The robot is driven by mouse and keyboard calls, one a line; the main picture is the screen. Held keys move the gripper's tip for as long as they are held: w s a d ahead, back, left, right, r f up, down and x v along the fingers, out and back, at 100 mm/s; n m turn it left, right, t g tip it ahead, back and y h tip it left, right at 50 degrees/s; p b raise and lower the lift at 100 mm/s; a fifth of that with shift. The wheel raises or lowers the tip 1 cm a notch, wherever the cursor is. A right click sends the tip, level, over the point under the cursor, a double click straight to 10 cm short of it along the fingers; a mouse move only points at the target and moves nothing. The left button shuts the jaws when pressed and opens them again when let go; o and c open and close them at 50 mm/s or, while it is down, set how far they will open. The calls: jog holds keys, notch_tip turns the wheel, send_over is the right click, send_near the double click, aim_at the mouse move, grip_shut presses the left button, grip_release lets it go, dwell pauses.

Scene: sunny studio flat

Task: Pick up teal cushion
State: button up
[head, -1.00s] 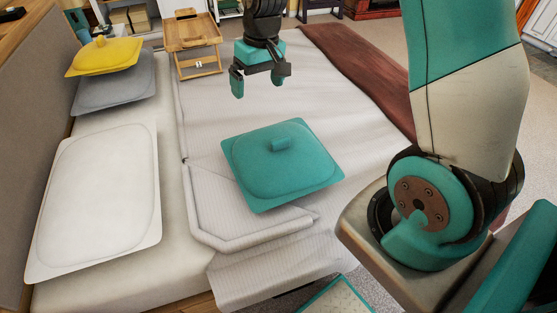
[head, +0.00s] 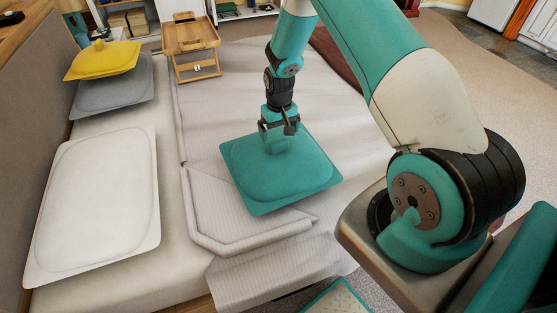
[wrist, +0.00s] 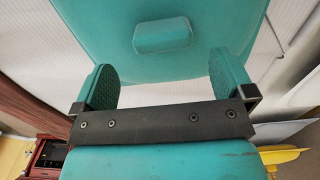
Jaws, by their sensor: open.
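The teal cushion (head: 281,176) lies flat on the bed's light striped cover, with a small raised block on its top. In the wrist view the cushion (wrist: 185,68) fills the top middle, and its block (wrist: 162,35) shows ahead of the jaws and between their lines.
A white pillow (head: 95,205) lies left on the bed. A grey cushion (head: 112,98) and a yellow one (head: 103,59) are stacked behind it. A wooden tray table (head: 192,48) stands at the back. The striped cover (head: 205,115) is clear left of my gripper.

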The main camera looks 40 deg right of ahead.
aim_at(278, 142)
jog(key=shift+a+f+p, duration=0.15)
jog(key=shift+f+p, duration=0.45)
jog(key=shift+f, duration=2.15)
jog(key=c, duration=1.3)
jog(key=shift+r, duration=0.1)
jog(key=shift+c, duration=1)
